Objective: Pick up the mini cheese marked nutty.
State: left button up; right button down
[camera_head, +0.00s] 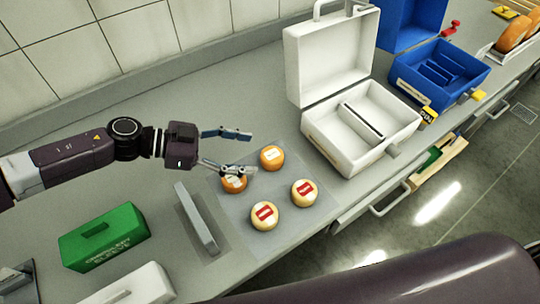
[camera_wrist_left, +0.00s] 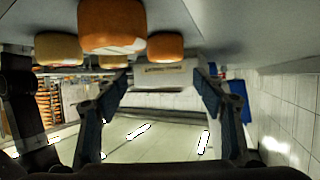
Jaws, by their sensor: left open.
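Several mini cheeses sit on a pale mat (camera_head: 228,222). Two are orange with whitish labels: one at the back (camera_head: 272,164) and one (camera_head: 234,187) partly covered by my lower finger. Two are yellow with red labels, one at the right (camera_head: 312,200) and one at the front (camera_head: 265,224). The label words are too small to read. My left gripper (camera_head: 246,152) is open and empty, its fingers pointing right. The wrist view, upside down, shows a near orange cheese (camera_wrist_left: 112,28) outside the gap between my fingers (camera_wrist_left: 165,82). My right gripper is not in view.
An open white case (camera_head: 330,150) stands right of the mat, with an open blue case (camera_head: 430,92) beyond. A grey block (camera_head: 196,218) lies left of the mat, and a green box (camera_head: 104,237) farther left. A tiled wall is behind.

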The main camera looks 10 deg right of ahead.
aim_at(268, 155)
pick_arm(q)
jog(key=shift+w+f, duration=0.2)
jog(key=shift+f, duration=0.3)
jog(key=shift+w+d+f, duration=0.15)
jog(key=shift+w+d, duration=0.05)
jog(key=shift+d, duration=0.1)
jog(key=p+x, duration=0.1)
jog(key=x, duration=0.5)
jog(key=shift+d+f, duration=0.1)
jog(key=shift+d, duration=0.1)
jog(key=shift+w+d+f, duration=0.1)
jog(key=shift+d+f, duration=0.1)
jog(key=shift+d, duration=0.15)
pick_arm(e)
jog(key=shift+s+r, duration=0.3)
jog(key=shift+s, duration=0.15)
pick_arm(q)
jog(key=shift+r, duration=0.1)
jog(key=c, duration=1.3)
